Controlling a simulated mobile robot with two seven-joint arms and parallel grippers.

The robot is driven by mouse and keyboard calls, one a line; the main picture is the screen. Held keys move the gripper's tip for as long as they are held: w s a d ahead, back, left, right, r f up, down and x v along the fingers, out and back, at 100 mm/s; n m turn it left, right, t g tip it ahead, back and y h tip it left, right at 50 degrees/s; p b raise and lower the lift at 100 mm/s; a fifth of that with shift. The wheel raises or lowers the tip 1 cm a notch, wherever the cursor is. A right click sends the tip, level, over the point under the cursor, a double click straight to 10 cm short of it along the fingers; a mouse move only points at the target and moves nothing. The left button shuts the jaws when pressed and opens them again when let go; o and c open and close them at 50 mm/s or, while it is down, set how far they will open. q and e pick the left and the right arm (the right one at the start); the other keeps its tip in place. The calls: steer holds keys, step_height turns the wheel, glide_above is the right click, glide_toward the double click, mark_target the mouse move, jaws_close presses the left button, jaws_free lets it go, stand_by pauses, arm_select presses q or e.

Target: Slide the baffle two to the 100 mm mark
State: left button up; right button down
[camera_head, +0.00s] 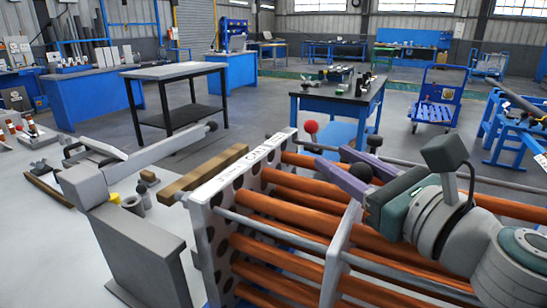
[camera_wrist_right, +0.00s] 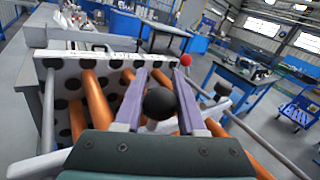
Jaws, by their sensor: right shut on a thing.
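A grey baffle plate (camera_head: 338,258) stands upright across the orange tubes (camera_head: 285,205). A black ball knob (camera_head: 361,172) shows above its top edge. My right gripper (camera_head: 332,158) has its two purple fingers on either side of this knob and is shut on it. In the right wrist view the knob (camera_wrist_right: 160,103) sits between the fingers, on a pale stem. The white perforated end plate (camera_head: 205,225) stands to the left, beyond the fingertips, with dark lettering along its top edge. I cannot read a 100 mm mark. My left gripper is not in view.
A red ball knob (camera_head: 311,127) stands behind the end plate. A grey stand (camera_head: 140,250) with a lever arm is at the left, beside a brown wooden bar (camera_head: 205,172). A blue workbench (camera_head: 335,105) stands behind, with open floor around it.

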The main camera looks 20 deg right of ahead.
steer(key=shift+s, duration=0.1)
steer(key=c, duration=0.5)
jaws_free()
steer(key=shift+d, duration=0.1)
steer(key=shift+s, duration=0.1)
steer(key=s, duration=0.3)
steer(key=s+b, duration=0.1)
steer(key=s, duration=0.1)
steer(key=s+d+b, duration=0.1)
steer(key=s, duration=0.2)
steer(key=shift+s+f, duration=0.2)
steer(key=shift+s, duration=0.1)
steer(key=shift+s+d+r+b, duration=0.1)
steer(key=shift+s+r+b, duration=0.1)
steer(key=shift+s+b, duration=0.3)
steer(key=shift+s, duration=0.1)
